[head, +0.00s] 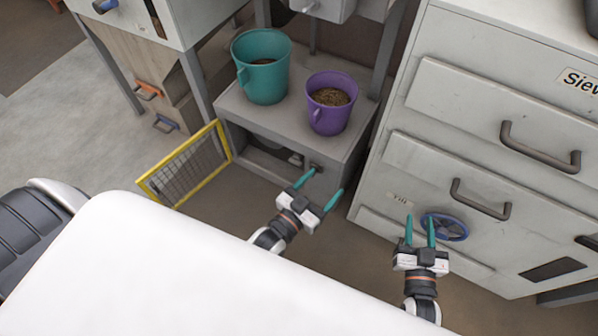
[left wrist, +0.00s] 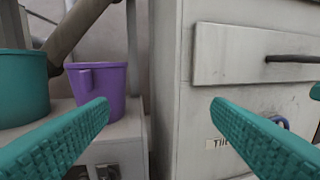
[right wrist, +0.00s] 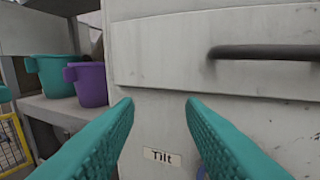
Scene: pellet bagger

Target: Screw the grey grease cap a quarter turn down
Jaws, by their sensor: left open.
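I cannot make out the grey grease cap for certain. Small dark and grey fittings (head: 296,159) show at the opening of the low grey bench. Fittings also show at the bottom edge of the left wrist view (left wrist: 106,172), partly cut off; which one is the cap, I cannot tell. My left gripper (head: 320,188) is open and empty, in front of the bench's right end, its fingers wide apart.
A teal bucket (head: 262,85) and a purple bucket (head: 325,118), both with pellets, stand on the bench (head: 233,108). A yellow-framed mesh guard (head: 150,188) stands at its left. The right cabinet has drawer handles (head: 540,148) and a "Tilt" label (right wrist: 162,157).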

